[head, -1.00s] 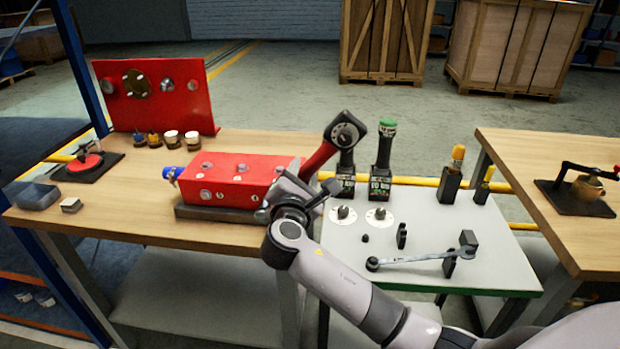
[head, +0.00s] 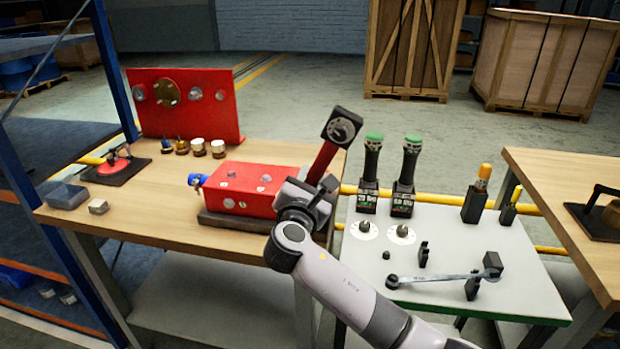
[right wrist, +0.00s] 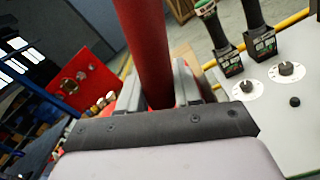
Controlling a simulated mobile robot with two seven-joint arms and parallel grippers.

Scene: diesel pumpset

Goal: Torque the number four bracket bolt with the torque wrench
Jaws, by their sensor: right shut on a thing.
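My right gripper (head: 312,188) is shut on a red-handled tool (head: 323,161) with a black, dialled head, which looks like the torque wrench. The tool stands up from the jaws, leaning slightly right. In the right wrist view the red shaft (right wrist: 146,45) rises between the fingers (right wrist: 156,92). The red block (head: 240,190), with several bolt heads on its top and front, lies left of my gripper on a dark base. My gripper and forearm hide its right end. I cannot tell which bolt is number four, nor whether the gripper touches the block. My left gripper is out of view.
Right of my gripper, a grey table (head: 440,230) carries two green-topped black tools (head: 372,175), white dials (head: 400,233) and a silver wrench (head: 440,278) on stands. A red panel (head: 195,103) stands behind the block. The wooden bench (head: 150,225) has bare room in front.

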